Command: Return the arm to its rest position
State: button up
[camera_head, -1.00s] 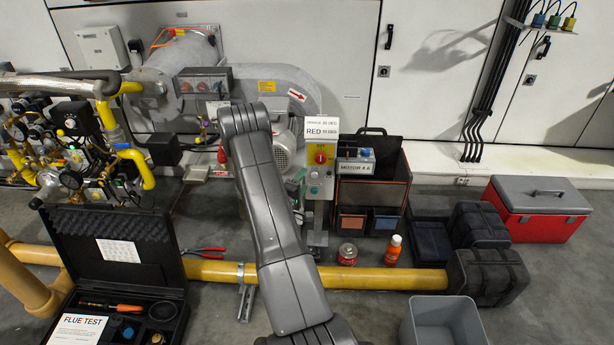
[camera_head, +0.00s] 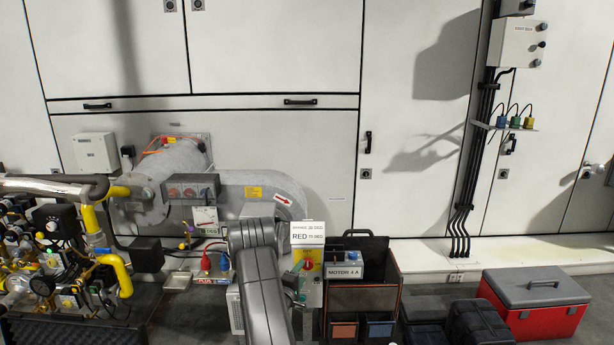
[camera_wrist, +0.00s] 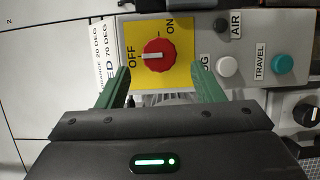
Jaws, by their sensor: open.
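My arm (camera_head: 262,290) rises from the bottom edge in the head view and bends in front of the burner. My gripper (camera_wrist: 157,75) is open, its green fingers apart and empty, facing a grey control box (camera_wrist: 210,45). Between and beyond the fingertips is a red rotary knob (camera_wrist: 158,58) on a yellow plate (camera_wrist: 182,35) marked OFF and ON. I see no contact between fingers and knob. In the head view the knob (camera_head: 308,264) shows just right of my arm, under a white card (camera_head: 307,233); the gripper there is mostly hidden.
A black open case (camera_head: 365,298) with a "MOTOR 4 A" box (camera_head: 345,271) stands right of the control box. Red and blue plugs (camera_head: 206,262) are left of my arm. Yellow gas pipework (camera_head: 122,275) is at far left. A red cool box (camera_head: 535,308) stands right.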

aim_at(306, 266)
jog(key=x, duration=0.4)
jog(key=shift+w+d, duration=0.15)
jog(key=shift+w, duration=0.2)
jog(key=shift+s, duration=0.15)
